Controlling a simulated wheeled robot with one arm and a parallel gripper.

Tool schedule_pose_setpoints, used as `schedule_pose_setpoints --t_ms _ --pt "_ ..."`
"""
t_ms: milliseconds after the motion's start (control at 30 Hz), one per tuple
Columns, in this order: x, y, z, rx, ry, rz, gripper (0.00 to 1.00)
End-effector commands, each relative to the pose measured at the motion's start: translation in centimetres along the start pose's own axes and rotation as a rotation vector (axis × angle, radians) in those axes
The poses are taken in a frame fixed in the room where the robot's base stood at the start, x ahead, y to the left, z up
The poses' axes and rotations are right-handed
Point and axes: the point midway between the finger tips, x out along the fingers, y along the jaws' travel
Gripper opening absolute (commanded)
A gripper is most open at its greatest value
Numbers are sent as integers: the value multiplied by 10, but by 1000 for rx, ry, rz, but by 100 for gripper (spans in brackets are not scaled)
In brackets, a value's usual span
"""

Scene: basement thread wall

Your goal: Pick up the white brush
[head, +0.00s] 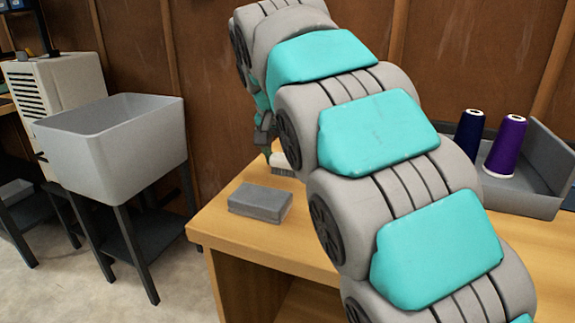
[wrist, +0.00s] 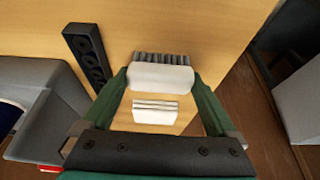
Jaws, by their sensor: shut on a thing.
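The white brush (wrist: 160,77) sits between the two green fingers of my gripper (wrist: 160,82) in the wrist view, with its dark bristles toward the top of the picture. My gripper is shut on it. In the head view the brush (head: 282,166) is a small pale piece at the back of the wooden table (head: 240,222), partly hidden by my arm. My gripper (head: 268,150) is mostly hidden there too. I cannot tell whether the brush touches the table. A small white ridged piece (wrist: 155,111) shows nearer the palm; I cannot tell what it is.
A grey block (head: 260,203) lies near the table's left end. A grey bin (head: 545,165) with a purple spool (head: 506,145) and a dark blue spool (head: 468,138) stands right. A black holed bar (wrist: 86,58) lies beside my gripper. A grey sink (head: 110,140) stands left.

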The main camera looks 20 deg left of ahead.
Motion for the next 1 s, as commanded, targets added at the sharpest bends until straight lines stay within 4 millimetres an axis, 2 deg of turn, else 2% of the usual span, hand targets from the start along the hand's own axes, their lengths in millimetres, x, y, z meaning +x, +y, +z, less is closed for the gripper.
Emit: schedule_pose_setpoints --t_ms 67,467,1000 --pt "0 0 0 0 0 0 38" --pt "-3 0 -2 1 1 0 38" --pt "-27 0 -12 1 3 -2 38"
